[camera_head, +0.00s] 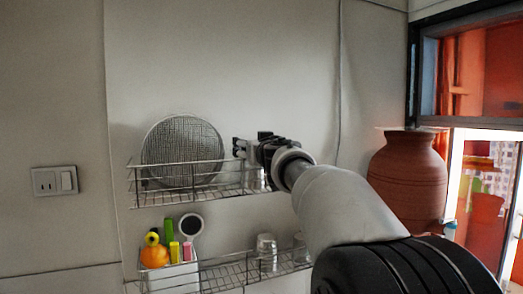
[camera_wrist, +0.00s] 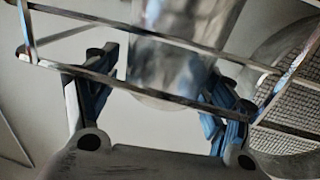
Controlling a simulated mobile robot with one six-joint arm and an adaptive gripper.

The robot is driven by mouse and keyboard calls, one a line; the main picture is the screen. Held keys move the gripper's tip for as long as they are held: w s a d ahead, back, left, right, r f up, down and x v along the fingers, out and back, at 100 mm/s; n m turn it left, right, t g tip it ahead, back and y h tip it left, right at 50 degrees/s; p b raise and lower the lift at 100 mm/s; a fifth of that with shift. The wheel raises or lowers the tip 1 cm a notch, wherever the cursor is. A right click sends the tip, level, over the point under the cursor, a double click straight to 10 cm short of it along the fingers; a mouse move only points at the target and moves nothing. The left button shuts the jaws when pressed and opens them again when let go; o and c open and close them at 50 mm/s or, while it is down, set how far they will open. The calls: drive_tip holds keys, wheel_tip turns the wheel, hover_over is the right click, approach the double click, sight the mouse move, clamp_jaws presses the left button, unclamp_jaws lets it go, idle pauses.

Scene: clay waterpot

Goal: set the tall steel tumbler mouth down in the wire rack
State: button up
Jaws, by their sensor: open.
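A steel tumbler (camera_wrist: 180,45) is in the wrist view, shiny and behind the rack's wires, its rounded end between my fingers. In the head view a small part of it (camera_head: 258,181) shows below my gripper, behind the wires at the right end of the upper wire rack (camera_head: 185,197). My gripper (camera_head: 240,148) is open at that end; in the wrist view its fingers (camera_wrist: 158,88) are spread on either side of the tumbler, with a gap visible at the left. Which way the tumbler's mouth faces, I cannot tell.
A round mesh sieve (camera_head: 183,150) leans in the upper rack, left of my gripper. The lower rack (camera_head: 232,272) holds steel cups (camera_head: 266,252) and a white holder of colourful items (camera_head: 172,275). A clay pot (camera_head: 408,180) stands at right by the window.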

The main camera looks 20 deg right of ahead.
drive_tip(key=shift+a+f, duration=0.15)
drive_tip(key=shift+f, duration=0.65)
drive_tip(key=s+a+r, duration=0.1)
drive_tip(key=s, duration=1)
drive_tip(key=shift+s+a+r, duration=0.2)
drive_tip(key=shift+s+a, duration=0.05)
drive_tip(key=shift+s, duration=0.15)
